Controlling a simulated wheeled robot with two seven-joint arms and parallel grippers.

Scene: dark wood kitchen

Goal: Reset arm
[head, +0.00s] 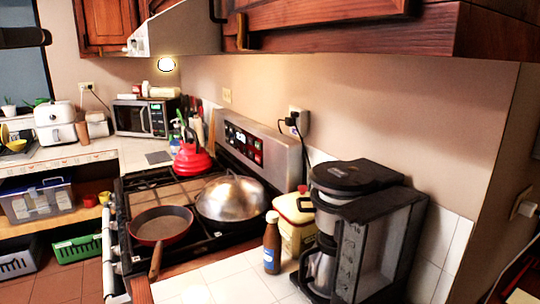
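My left gripper (36,38) shows only as a dark shape entering at the upper left edge, in front of the window area. Its fingers cannot be made out, so I cannot tell whether it is open or shut. I see nothing held in it. It appears well apart from the counter and stove things. My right gripper is not in view.
The stove (228,246) bears a frying pan (160,224), a domed metal lid (230,198) and a red kettle (191,158). A brown bottle (272,245) and coffee maker (352,245) stand at right. Wooden cabinets (310,15) overhang the counter.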

